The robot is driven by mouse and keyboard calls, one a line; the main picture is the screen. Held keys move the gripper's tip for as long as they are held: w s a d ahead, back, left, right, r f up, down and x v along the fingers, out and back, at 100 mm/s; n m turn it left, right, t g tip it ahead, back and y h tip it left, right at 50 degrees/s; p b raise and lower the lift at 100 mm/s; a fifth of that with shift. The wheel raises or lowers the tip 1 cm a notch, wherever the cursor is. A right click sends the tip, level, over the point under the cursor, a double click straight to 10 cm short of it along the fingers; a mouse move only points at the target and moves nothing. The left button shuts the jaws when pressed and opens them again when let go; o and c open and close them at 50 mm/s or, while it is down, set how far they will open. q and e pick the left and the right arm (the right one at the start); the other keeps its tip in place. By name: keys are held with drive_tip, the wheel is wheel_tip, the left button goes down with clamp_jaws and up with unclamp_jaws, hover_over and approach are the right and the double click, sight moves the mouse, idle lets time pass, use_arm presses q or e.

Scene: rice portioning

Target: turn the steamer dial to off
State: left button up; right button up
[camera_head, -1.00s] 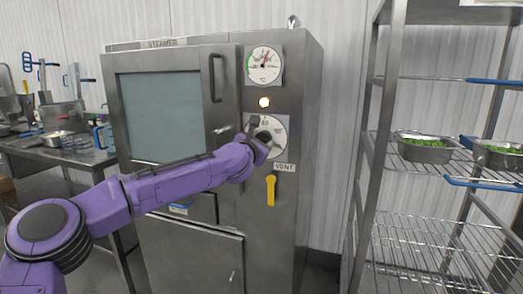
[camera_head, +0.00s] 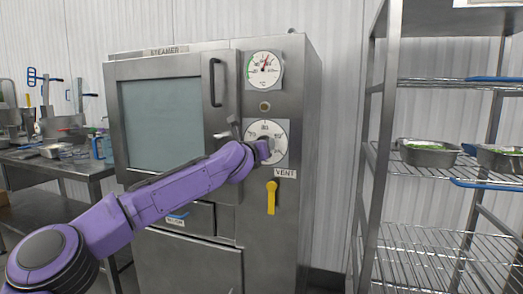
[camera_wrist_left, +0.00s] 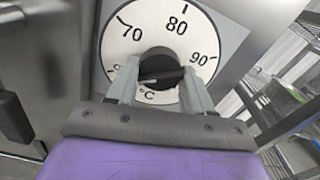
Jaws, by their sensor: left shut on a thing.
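The steamer dial (camera_head: 266,128) is a white disc on the steamer's front panel, below a round gauge (camera_head: 263,69). In the left wrist view the dial (camera_wrist_left: 190,38) shows 70, 80, 90 and a °C mark around a black knob (camera_wrist_left: 160,60). My left gripper (camera_head: 264,145) is at the dial in the head view, its arm covering part of the surroundings. In the left wrist view my left gripper (camera_wrist_left: 160,76) has its two grey fingers on either side of the knob's bar, shut on it. The indicator light (camera_head: 265,106) between gauge and dial is unlit. My right gripper is not in view.
The steamer's door handle (camera_head: 216,82) is left of the dial. A yellow vent lever (camera_head: 271,197) hangs below it. A wire rack (camera_head: 378,150) with metal pans (camera_head: 428,154) stands at right. A cluttered metal table (camera_head: 50,166) is at left.

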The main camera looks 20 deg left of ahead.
use_arm(q)
drive_tip(key=shift+f, duration=0.1)
idle(0.4)
drive_tip(key=o, duration=1)
drive_tip(key=s+b, duration=0.1)
drive_tip(key=s, duration=0.4)
drive_tip(key=s+b, duration=0.2)
drive_tip(key=s, duration=0.3)
drive_tip(key=shift+s+a, duration=0.2)
drive_tip(key=shift+s, duration=0.05)
